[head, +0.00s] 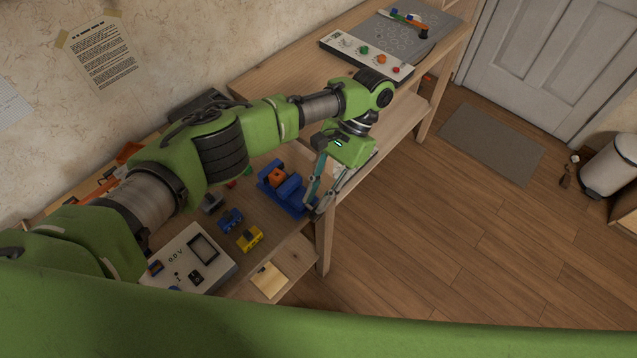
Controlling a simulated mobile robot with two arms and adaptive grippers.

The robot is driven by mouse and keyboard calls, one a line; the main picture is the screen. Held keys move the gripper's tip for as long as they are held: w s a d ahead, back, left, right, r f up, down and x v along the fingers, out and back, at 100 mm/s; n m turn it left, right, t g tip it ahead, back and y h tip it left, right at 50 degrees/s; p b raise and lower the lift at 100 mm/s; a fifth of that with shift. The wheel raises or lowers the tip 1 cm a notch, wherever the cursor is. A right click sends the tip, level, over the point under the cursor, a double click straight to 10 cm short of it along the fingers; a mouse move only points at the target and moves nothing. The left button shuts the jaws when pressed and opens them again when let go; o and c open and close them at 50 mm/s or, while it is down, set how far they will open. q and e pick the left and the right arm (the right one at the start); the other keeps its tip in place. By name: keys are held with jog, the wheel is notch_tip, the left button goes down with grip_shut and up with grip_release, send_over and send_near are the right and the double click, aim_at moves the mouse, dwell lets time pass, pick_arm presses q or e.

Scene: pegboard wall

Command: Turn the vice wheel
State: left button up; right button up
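A blue vice (288,190) stands near the front edge of the workbench, with an orange piece between its jaws. My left arm reaches in from the left over the bench. My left gripper (315,205) points down at the front end of the vice, close to the bench edge. Its fingers overlap that end of the vice in the picture. The vice wheel is hidden or too small to make out behind the fingers, so I cannot tell whether they touch it or how far they are closed. My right gripper is out of view.
Small blue (230,220) and yellow (249,238) blocks lie left of the vice. A white control box (190,262) stands at the near left. A panel with coloured knobs (365,54) lies on the far bench.

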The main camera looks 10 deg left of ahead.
pick_arm(q)
jog(key=shift+r, duration=2.25)
